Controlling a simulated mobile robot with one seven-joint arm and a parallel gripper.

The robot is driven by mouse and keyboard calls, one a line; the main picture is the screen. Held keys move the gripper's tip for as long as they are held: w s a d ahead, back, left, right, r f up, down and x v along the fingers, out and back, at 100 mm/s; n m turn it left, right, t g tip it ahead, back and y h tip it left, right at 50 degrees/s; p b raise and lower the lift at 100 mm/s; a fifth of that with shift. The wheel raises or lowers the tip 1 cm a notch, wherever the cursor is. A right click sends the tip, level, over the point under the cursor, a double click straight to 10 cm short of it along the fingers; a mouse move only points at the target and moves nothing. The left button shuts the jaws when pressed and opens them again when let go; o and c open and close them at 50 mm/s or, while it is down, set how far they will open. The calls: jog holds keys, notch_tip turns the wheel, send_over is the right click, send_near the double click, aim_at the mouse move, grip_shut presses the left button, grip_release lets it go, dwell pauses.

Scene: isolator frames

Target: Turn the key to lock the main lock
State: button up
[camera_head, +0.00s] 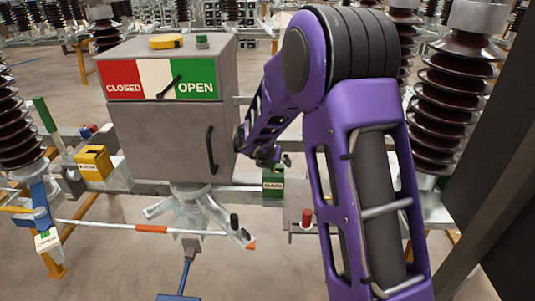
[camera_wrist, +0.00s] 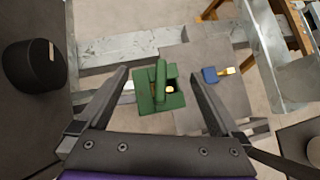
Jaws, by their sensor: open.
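A green lock block (camera_wrist: 146,101) lies between my gripper's fingers in the wrist view, with a raised green bar (camera_wrist: 161,74) on its face, possibly a key's grip. A small brass spot (camera_wrist: 170,88) shows beside the bar. In the head view the green lock (camera_head: 273,182) with a white label sits on the rail right of the grey cabinet. My gripper (camera_wrist: 158,75) is open, its fingers on either side of the lock with space between. In the head view my gripper (camera_head: 265,156) is small and partly hidden, just above the lock. Whether the fingers touch anything cannot be told.
A blue and brass key-like piece (camera_wrist: 217,73) lies right of the lock on a grey plate (camera_wrist: 190,60). The grey cabinet (camera_head: 160,150) has a CLOSED/OPEN panel and black handle (camera_head: 211,150). A yellow lock (camera_head: 93,163) and a red knob (camera_head: 307,217) flank the rail.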

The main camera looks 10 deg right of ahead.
jog(key=v, duration=1.6)
jog(key=shift+s+r+p, duration=0.15)
jog(key=shift+s+p, duration=0.05)
jog(key=shift+p, duration=0.25)
jog(key=shift+a, duration=0.1)
